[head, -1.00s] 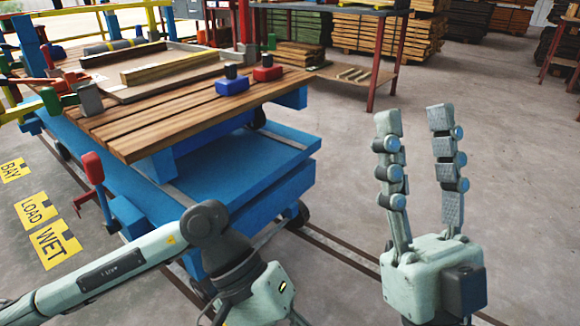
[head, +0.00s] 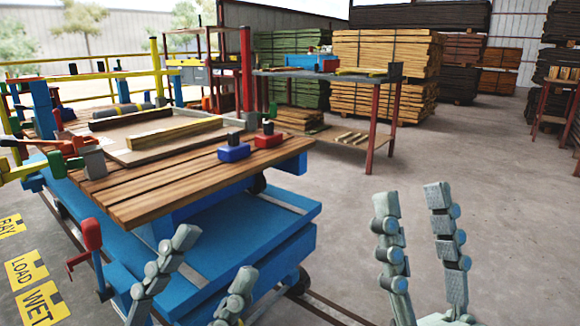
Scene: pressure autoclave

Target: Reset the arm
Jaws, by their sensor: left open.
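My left gripper (head: 216,256) shows at the lower left of the head view, in front of the blue cart. Its two jointed grey fingers point up and stand apart, with nothing seen between them. My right gripper (head: 411,201) is at the lower right, over bare floor in the picture. Its two fingers point up, spread apart and empty. The palms of both grippers are mostly cut off by the bottom edge, and the arm links are out of view.
A blue wheeled cart (head: 270,235) with a slatted wooden top (head: 150,195) stands at the left. On it are a tray with wooden bars, a blue block (head: 234,153) and a red block (head: 268,141). A red-legged table (head: 371,140) stands behind. The concrete floor (head: 480,160) at right is clear.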

